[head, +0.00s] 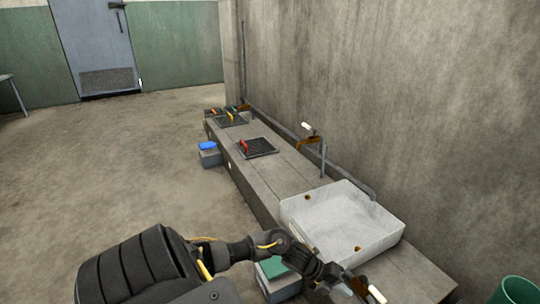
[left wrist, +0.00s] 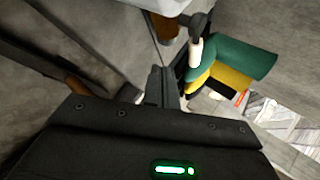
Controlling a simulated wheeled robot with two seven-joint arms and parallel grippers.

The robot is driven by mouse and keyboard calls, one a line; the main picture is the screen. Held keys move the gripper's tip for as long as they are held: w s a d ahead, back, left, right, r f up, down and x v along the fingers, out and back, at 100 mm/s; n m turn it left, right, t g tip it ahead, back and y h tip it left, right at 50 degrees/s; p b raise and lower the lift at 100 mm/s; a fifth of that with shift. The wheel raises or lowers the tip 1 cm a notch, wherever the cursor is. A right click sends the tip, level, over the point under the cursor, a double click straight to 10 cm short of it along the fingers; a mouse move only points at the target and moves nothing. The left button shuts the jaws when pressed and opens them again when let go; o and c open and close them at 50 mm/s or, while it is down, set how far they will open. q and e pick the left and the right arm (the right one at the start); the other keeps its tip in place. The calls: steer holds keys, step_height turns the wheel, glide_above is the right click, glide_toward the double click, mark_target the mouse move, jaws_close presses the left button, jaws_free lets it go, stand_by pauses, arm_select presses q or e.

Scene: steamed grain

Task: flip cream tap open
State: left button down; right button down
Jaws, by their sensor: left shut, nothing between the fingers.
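A brass-brown tap with a cream lever (head: 307,128) stands on the wall pipe beyond the white basin. A second cream lever (head: 377,294) shows at the bottom edge beside my left gripper (head: 346,286), near a brown part. My left gripper is shut and empty, low in front of the basin's near corner. In the left wrist view its fingers (left wrist: 164,88) point up the picture, with a cream lever (left wrist: 195,52) just right of their tips and a brown tap body (left wrist: 166,28) above. I cannot tell whether finger and lever touch. My right gripper is not in view.
The white basin (head: 312,230) rests on a long concrete bench (head: 272,178) along the wall. Black grates with red and yellow handles lie farther along. A green-topped box (head: 274,268), a blue-topped box (head: 208,147) and a green bucket (head: 516,291) stand around.

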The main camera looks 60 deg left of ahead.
arm_select(q)
steer(key=s+a+r+n+t+y+p, duration=0.1)
steer(key=s+a+r+n+p, duration=0.4)
steer(key=a+p, duration=0.5)
steer(key=s+f+n+g+y+p, duration=0.1)
steer(key=s+f+n+y+p, duration=0.2)
steer(key=s+n+p, duration=0.4)
steer(key=s+d+f+n+g+y+p, duration=0.1)
steer(key=s+f+n+y+p, duration=0.1)
steer(key=s+n+p, duration=0.5)
steer(key=shift+s+d+f+y+p, duration=0.3)
steer(key=shift+s+f+y+p, duration=0.1)
steer(key=shift+s+p, duration=2.15)
steer(key=shift+w, duration=0.25)
